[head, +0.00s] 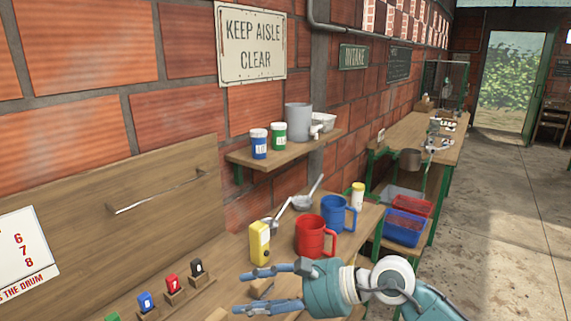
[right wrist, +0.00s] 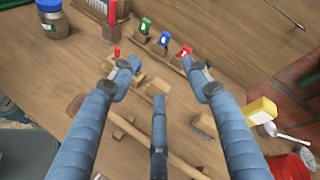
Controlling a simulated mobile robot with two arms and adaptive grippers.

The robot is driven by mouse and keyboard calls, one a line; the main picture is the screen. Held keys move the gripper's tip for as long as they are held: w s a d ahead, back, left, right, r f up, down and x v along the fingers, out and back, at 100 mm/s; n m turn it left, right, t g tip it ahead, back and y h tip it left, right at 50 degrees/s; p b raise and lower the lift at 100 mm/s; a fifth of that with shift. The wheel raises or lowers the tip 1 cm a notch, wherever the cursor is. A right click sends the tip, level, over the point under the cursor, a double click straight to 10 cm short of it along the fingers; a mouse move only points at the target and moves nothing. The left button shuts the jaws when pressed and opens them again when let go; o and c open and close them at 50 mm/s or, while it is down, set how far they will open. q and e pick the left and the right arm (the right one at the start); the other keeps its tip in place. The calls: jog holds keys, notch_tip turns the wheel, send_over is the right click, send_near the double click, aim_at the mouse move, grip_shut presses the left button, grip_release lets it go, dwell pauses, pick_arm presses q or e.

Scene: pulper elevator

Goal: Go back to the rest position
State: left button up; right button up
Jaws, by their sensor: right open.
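My right gripper (head: 262,288) reaches in from the lower right over the workbench (head: 215,285) in the head view. Its fingers are spread, with nothing between them. The right wrist view also shows the right gripper (right wrist: 161,75), open above the wooden bench top, with small coloured tagged blocks beyond its fingertips. My left gripper shows in neither view.
A yellow box (head: 259,243), red mug (head: 314,237), blue mug (head: 338,214) and yellow-lidded bottle (head: 357,195) stand near the right gripper. Small numbered blocks (head: 172,284) line the bench. A shelf (head: 285,149) juts from the wall. The aisle floor (head: 490,230) at right is clear.

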notch_tip(320, 180, up, 11)
jog(key=s+a+m+t+y, duration=0.2)
jog(key=m+t+y, duration=0.3)
jog(key=m, duration=0.4)
jog(key=w+d+r+m+t+h, duration=0.35)
jog(key=d+m+t, duration=0.65)
jog(key=m, duration=0.7)
jog(key=d+f+m+g+h, duration=0.1)
jog(key=d+f+m+h, duration=1.5)
jog(key=m, duration=0.6)
jog(key=s+d+f+m+g, duration=0.25)
jog(key=s+f+g, duration=0.2)
jog(key=f, duration=0.35)
jog(key=s+d+f+m+g, duration=0.2)
jog(key=s+f+m+g, duration=0.15)
jog(key=s+f, duration=0.35)
jog(key=s+a+f+m+g+y, duration=0.1)
jog(key=s+f+m+g, duration=0.2)
jog(key=s+f, duration=0.35)
jog(key=s+a+f+m+g+y, duration=0.1)
jog(key=s+f+m+g, duration=0.15)
jog(key=s, duration=0.75)
notch_tip(320, 180, down, 26)
jog(key=s+g, duration=0.2)
jog(key=s+d+f, duration=0.2)
jog(key=s+f, duration=1.5)
jog(key=shift+s+d+f+n+g, duration=0.2)
jog(key=shift+d+n+g, duration=0.15)
jog(key=shift+n+g, duration=0.1)
